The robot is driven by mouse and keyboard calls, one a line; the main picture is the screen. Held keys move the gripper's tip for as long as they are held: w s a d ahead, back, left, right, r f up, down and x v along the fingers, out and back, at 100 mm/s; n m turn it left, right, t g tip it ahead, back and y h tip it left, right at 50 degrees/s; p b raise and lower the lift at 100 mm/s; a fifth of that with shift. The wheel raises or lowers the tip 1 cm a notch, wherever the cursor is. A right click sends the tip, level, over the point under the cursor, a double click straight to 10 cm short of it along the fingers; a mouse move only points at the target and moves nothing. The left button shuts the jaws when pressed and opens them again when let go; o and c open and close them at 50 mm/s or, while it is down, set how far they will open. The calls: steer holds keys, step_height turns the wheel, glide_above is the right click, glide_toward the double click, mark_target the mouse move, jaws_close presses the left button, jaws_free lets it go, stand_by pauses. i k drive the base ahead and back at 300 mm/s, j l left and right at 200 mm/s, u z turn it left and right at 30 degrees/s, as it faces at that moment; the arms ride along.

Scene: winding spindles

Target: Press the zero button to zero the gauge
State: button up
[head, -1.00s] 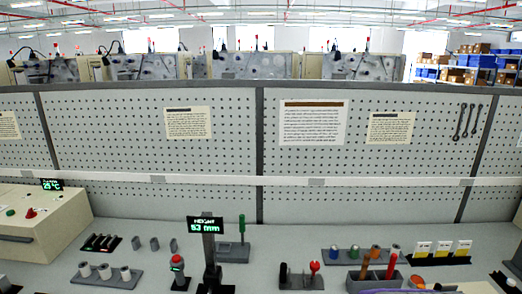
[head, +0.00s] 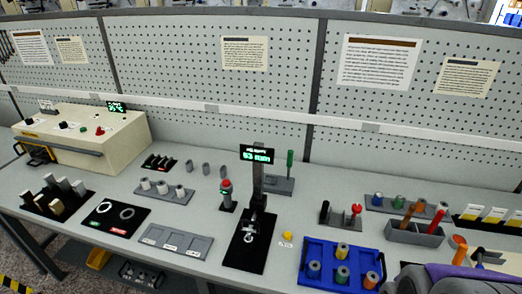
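The height gauge (head: 258,195) stands on a black base near the middle of the bench. Its green display (head: 257,154) on top shows a reading in mm, which looks like 63 but is small. A small yellow button (head: 287,236) sits on the bench just right of the gauge base, with a small white label below it that is too small to read surely. Nothing touches the button. Part of my own arm, purple and dark grey, shows at the bottom right corner. My gripper's fingertips cannot be made out in the head view.
A blue tray (head: 320,252) with spools stands right of the button. A red-topped post (head: 226,193) stands left of the gauge. A grey labelled tray (head: 176,241) lies farther left, and a grey bin (head: 413,236) with coloured rods stands at right. The pegboard wall closes the back.

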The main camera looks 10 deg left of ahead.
mark_target(287, 235)
steer(key=k+l, duration=0.75)
steer(key=l, duration=0.2)
steer(key=z, duration=0.05)
